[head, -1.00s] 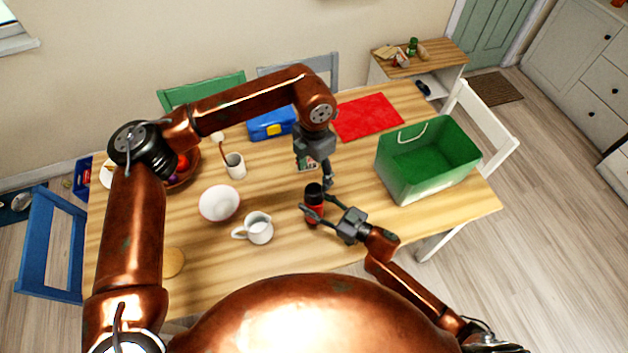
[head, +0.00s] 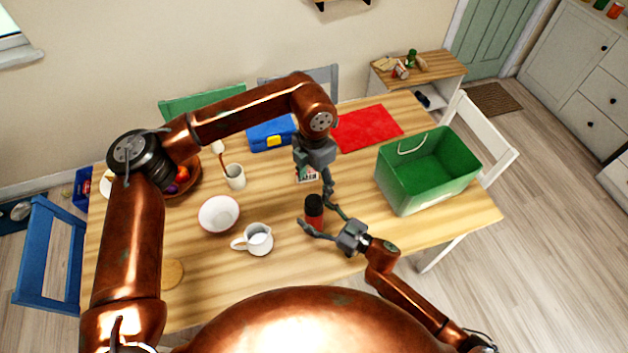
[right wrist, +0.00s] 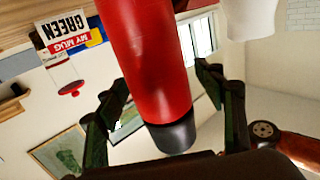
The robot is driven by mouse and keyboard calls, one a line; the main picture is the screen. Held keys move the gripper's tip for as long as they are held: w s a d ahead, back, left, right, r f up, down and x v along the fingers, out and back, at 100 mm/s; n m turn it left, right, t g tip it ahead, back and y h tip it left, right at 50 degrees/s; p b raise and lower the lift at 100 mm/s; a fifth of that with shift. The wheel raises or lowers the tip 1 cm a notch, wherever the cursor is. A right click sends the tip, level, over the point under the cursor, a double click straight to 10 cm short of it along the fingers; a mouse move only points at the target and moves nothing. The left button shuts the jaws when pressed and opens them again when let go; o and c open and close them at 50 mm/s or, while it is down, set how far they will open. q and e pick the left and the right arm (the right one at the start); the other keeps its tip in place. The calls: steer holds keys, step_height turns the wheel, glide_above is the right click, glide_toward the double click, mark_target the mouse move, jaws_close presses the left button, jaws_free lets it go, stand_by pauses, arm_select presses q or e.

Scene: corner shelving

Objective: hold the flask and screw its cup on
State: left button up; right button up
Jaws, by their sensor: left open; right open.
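The flask (head: 315,216), red with a black top, stands upright on the table in the head view. I cannot tell whether its black top is the cup. My right gripper (head: 317,219) is open, with its fingers on either side of the flask. In the right wrist view, which is upside down, the red flask body (right wrist: 150,60) and black end (right wrist: 172,137) lie between the spread fingers, with gaps beside them. My left gripper (head: 327,190) is open and points down just behind and right of the flask top. No separate cup is in sight.
A white jug (head: 258,240) and a white bowl (head: 219,214) stand left of the flask. A green box (head: 408,190) stands at right, a red mat (head: 366,128) behind. A blue case (head: 270,134) and a printed card (head: 307,176) lie beyond the left gripper.

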steer(key=v, duration=1.2)
stand_by(0.3)
